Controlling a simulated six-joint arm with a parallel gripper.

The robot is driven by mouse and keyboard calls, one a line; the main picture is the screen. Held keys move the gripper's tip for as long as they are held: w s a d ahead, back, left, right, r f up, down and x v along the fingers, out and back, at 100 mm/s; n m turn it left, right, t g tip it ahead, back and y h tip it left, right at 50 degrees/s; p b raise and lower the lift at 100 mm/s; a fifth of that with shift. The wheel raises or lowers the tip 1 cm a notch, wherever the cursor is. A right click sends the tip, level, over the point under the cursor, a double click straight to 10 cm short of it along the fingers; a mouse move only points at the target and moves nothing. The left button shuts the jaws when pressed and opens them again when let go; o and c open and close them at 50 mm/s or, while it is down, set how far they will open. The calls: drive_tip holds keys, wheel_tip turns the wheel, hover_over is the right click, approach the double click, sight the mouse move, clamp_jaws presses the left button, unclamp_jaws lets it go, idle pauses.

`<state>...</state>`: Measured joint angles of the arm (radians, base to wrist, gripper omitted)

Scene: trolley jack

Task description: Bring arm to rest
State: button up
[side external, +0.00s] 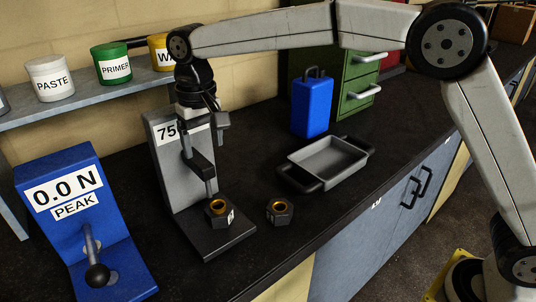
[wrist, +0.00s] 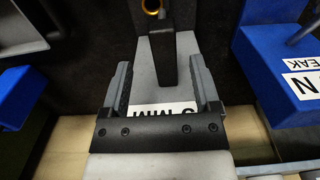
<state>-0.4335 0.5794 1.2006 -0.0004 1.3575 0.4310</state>
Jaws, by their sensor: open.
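My gripper (side external: 205,122) hangs pointing down in front of the upper part of a grey stand (side external: 168,180) with a "75…" label. In the wrist view its two fingers (wrist: 163,88) are spread, with nothing held between them. The stand's label and dark arm (wrist: 163,55) show between and beyond the fingers. In the side view, the stand's dark arm (side external: 201,165) and rod reach down to a dark hex nut (side external: 218,212) with a gold centre on its base. A second such nut (side external: 280,212) lies on the bench to the right.
A blue "0.0 N PEAK" device (side external: 75,215) with a lever stands left. A grey tray (side external: 328,160) with dark handles, a blue case (side external: 312,103) and a green drawer cabinet (side external: 362,75) stand right. A shelf (side external: 85,97) with labelled tins runs behind. The bench front is clear.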

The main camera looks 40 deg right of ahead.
drive_tip(key=s+d+f, duration=0.2)
drive_tip(key=d+f, duration=0.2)
drive_tip(key=d, duration=0.5)
drive_tip(key=s+d+f+t, duration=0.1)
drive_tip(key=s+d+f, duration=0.4)
drive_tip(key=s+d, duration=0.2)
drive_tip(key=s+d+f+t, duration=0.1)
drive_tip(key=s+d+f, duration=0.5)
drive_tip(key=s, duration=0.6)
drive_tip(key=shift+d+f+t, duration=0.3)
drive_tip(key=shift+d, duration=0.05)
